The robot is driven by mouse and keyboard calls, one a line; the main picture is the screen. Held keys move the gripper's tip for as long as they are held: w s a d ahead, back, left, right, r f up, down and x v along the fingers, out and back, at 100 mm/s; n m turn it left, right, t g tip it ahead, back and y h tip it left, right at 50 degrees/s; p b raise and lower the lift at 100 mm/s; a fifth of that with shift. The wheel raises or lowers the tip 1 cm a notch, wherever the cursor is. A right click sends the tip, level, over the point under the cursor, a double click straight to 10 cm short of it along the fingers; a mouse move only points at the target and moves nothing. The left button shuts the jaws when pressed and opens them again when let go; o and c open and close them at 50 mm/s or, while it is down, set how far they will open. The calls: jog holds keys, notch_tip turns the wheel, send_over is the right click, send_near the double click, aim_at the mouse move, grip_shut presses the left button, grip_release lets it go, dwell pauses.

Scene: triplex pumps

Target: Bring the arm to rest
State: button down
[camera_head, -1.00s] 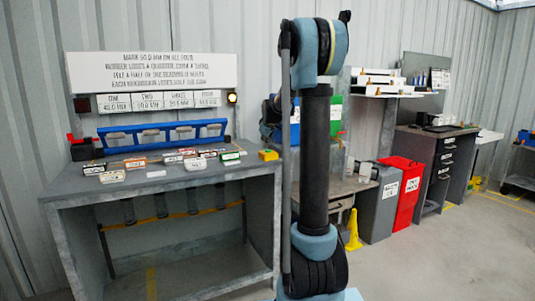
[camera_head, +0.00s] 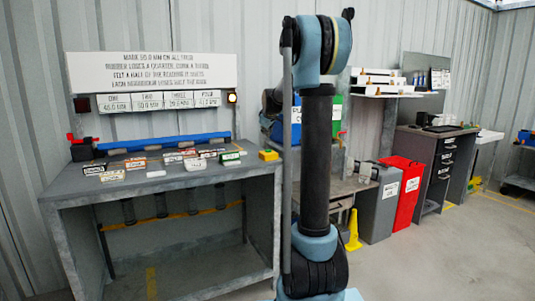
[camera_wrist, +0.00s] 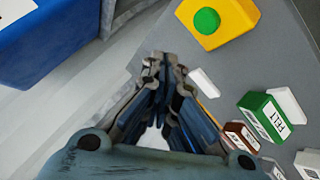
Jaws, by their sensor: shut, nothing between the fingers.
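My gripper (camera_wrist: 165,65) shows in the wrist view with its fingers together and nothing between them. It is above the grey bench top (camera_wrist: 285,60), close to the bench edge. A yellow box with a green button (camera_wrist: 228,32) lies ahead of it to the right. In the head view my raised arm stands in front of the scene, and I cannot make out the fingertips there. The grey bench (camera_head: 65,187) is left of the arm, with the yellow box (camera_head: 268,155) at its right end.
Small labelled blocks (camera_head: 140,163) lie on the bench before a low blue bar (camera_head: 165,142). The wrist view shows a green FELT block (camera_wrist: 262,115) and a blue container (camera_wrist: 60,45). Right of the arm stand a grey bin (camera_head: 381,205), a red bin (camera_head: 407,190) and a yellow cone (camera_head: 353,230).

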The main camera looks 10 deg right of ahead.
jog(key=s+f+m+g, duration=0.2)
jog(key=s+f, duration=0.2)
jog(key=s, duration=1.1)
jog(key=s+f+m+g, duration=0.2)
jog(key=s+f+m, duration=0.1)
jog(key=s, duration=1.3)
jog(key=s+f+m+g, duration=0.1)
jog(key=s+f+m, duration=0.1)
jog(key=s+f, duration=0.6)
jog(key=s+f+m+g, duration=0.1)
jog(key=s+f, duration=0.7)
jog(key=s, duration=0.9)
jog(key=shift+s+d+m+g, duration=0.25)
jog(key=shift+d+m+g, duration=0.15)
jog(key=shift+g, duration=0.1)
jog(key=shift+f, duration=0.1)
jog(key=shift+w+f, duration=0.2)
jog(key=shift+w, duration=0.3)
